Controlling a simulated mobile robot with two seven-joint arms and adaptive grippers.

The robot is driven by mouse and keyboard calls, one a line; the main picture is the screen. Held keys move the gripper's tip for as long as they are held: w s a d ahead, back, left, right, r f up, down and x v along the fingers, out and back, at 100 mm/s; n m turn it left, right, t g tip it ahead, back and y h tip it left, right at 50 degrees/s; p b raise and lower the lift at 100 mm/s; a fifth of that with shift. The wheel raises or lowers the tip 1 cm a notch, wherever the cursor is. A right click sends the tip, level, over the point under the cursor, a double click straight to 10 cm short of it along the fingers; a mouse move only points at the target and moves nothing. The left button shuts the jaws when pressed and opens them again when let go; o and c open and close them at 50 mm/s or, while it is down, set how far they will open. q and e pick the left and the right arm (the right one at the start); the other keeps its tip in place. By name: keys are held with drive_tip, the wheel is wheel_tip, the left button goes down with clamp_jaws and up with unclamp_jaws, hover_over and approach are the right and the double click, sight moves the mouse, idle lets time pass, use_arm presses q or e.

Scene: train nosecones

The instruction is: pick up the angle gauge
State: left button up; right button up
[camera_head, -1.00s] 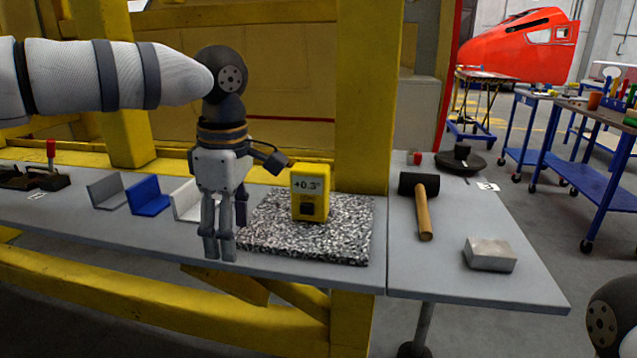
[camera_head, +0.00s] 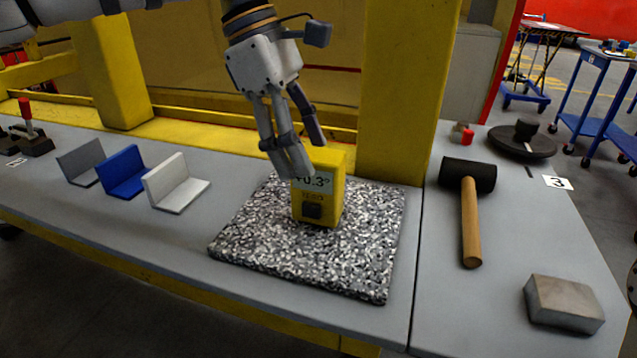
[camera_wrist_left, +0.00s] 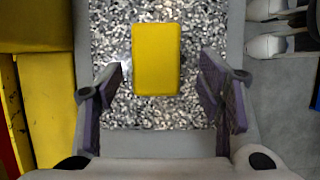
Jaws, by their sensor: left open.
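The angle gauge (camera_head: 319,190) is a yellow block with a "0.3°" display on its front. It stands upright on a speckled granite plate (camera_head: 255,240). My left gripper (camera_head: 308,158) is open just above the gauge, and one finger covers part of its upper left front. In the left wrist view, the gauge (camera_wrist_left: 156,60) shows its plain yellow top between the two spread fingers of the gripper (camera_wrist_left: 162,95), a little beyond the fingertips, with gaps on both sides. My right gripper is out of view.
White (camera_head: 176,188), blue (camera_head: 124,174) and grey (camera_head: 82,162) angle brackets stand left of the plate. A mallet (camera_head: 470,215), a metal block (camera_head: 563,302) and a dark round base (camera_head: 522,143) are on the right. A yellow post (camera_head: 405,90) rises close behind the plate.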

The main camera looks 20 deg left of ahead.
sight(318, 187)
use_arm(q)
drive_tip(key=x, duration=0.4)
drive_tip(key=shift+w+d+f, duration=0.2)
drive_tip(key=c, duration=1.4)
drive_tip(key=shift+c, duration=0.2)
drive_tip(key=shift+r, duration=0.1)
